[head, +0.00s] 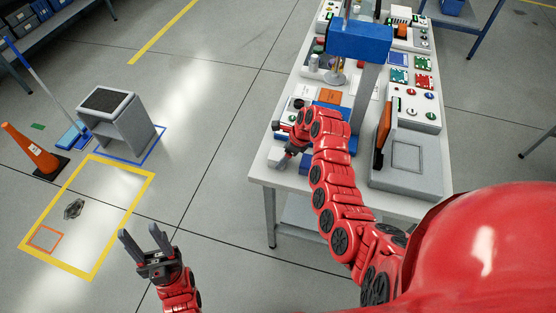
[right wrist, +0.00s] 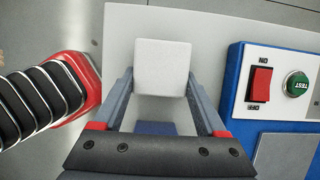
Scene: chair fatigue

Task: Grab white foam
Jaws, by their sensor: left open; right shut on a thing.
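The white foam (right wrist: 162,62) is a small pale block between the two fingers of my right gripper (right wrist: 161,84) in the right wrist view. The gripper is shut on it, with a finger along each side. In the head view my right gripper (head: 284,158) is at the near left corner of the white table (head: 262,174). The foam (head: 275,157) is a small pale shape at its fingertips there. My left gripper (head: 140,237) is open and empty, over the floor at the lower left.
A blue panel with a red switch (right wrist: 260,84) and a green TEST button (right wrist: 296,84) is right of my right gripper. A blue press (head: 360,42) and control boxes crowd the table. An orange cone (head: 28,147) and grey stand (head: 122,130) are on the floor left.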

